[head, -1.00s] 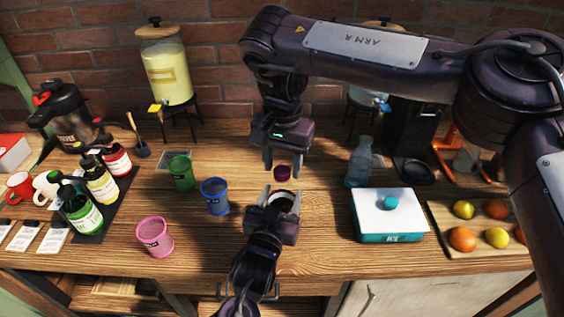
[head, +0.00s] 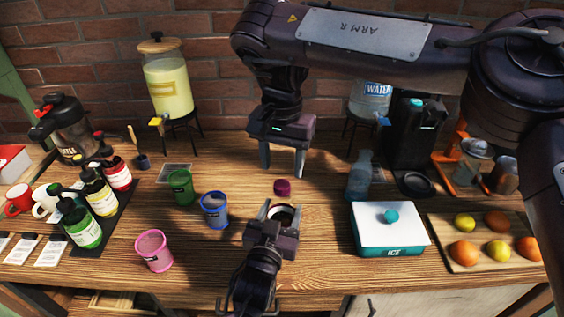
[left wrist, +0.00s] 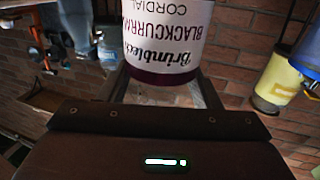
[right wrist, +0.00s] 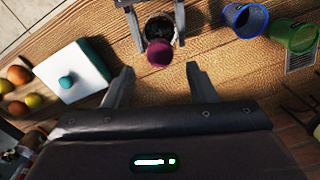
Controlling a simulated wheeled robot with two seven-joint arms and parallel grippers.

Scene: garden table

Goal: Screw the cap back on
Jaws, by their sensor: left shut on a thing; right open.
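A blackcurrant cordial bottle (head: 284,212) with a white label and dark purple contents stands upright at the middle of the table. Its label shows upside down in the left wrist view (left wrist: 165,45). My left gripper (head: 283,214) is shut around the bottle. The purple cap (head: 282,187) shows at the bottle's top; it also appears in the right wrist view (right wrist: 160,53). I cannot tell whether its thread is tight. My right gripper (head: 283,176) points down, open and empty, above and behind the cap, clear of it. Its spread fingers show in the right wrist view (right wrist: 160,85).
Blue (head: 215,210), green (head: 182,187) and pink (head: 154,251) cups stand left of the bottle. A clear blue bottle (head: 360,176) and an ice box (head: 390,228) stand to the right. A fruit board (head: 440,246) lies farther right. Several syrup bottles stand far left.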

